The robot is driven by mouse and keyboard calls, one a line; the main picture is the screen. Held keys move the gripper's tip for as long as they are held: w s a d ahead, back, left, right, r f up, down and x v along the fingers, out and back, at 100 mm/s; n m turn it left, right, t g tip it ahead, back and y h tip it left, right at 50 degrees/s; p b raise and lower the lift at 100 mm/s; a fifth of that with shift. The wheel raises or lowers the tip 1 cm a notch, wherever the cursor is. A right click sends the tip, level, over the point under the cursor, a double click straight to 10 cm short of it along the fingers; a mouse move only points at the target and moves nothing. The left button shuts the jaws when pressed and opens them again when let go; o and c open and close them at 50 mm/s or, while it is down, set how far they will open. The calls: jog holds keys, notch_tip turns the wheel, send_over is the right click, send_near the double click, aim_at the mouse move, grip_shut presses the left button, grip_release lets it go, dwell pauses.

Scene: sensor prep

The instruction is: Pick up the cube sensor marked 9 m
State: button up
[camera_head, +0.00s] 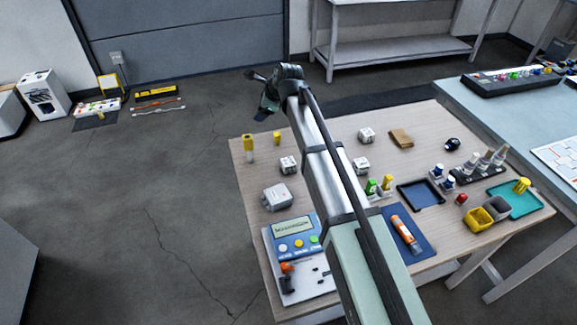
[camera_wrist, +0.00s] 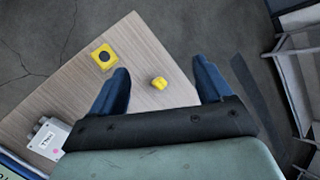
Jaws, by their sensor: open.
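Three small white cube sensors with dark markings stand on the wooden table in the head view: one left of my arm (camera_head: 289,165), one just right of it (camera_head: 361,165) and one farther back (camera_head: 367,135). Their markings are too small to read, so I cannot tell which says 9 m. My gripper (camera_head: 264,96) is raised at the far end of the arm, beyond the table's back left edge in the picture. In the wrist view my gripper (camera_wrist: 160,66) has its two blue fingers wide apart with nothing held. No cube sensor is clearly visible there.
Two yellow-topped items (camera_head: 248,148) (camera_head: 277,138) stand near the table's back left corner. A light grey box (camera_head: 277,197) and a blue-and-white meter (camera_head: 296,249) lie nearer. Right of my arm are a dark blue tray (camera_head: 420,194), bottles, bins and a teal tray (camera_head: 515,205).

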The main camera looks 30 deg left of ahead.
jog(key=s+d+f+n+g+h, duration=0.1)
jog(key=d+f+n+g+h, duration=0.1)
jog(key=d+f+n+h, duration=0.25)
jog(key=g+h, duration=0.1)
jog(key=h, duration=0.2)
send_over(287, 161)
jog(key=shift+n, duration=0.45)
jog(key=f, duration=0.8)
jog(key=shift+s+d+f, duration=0.1)
jog(key=shift+s+f, duration=0.15)
jog(key=shift+s, duration=0.1)
jog(key=shift+w+f, duration=0.15)
jog(key=shift+f, duration=1.2)
jog(key=shift+w+f, duration=0.1)
jog(key=shift+f, duration=1.2)
jog(key=c, duration=1.1)
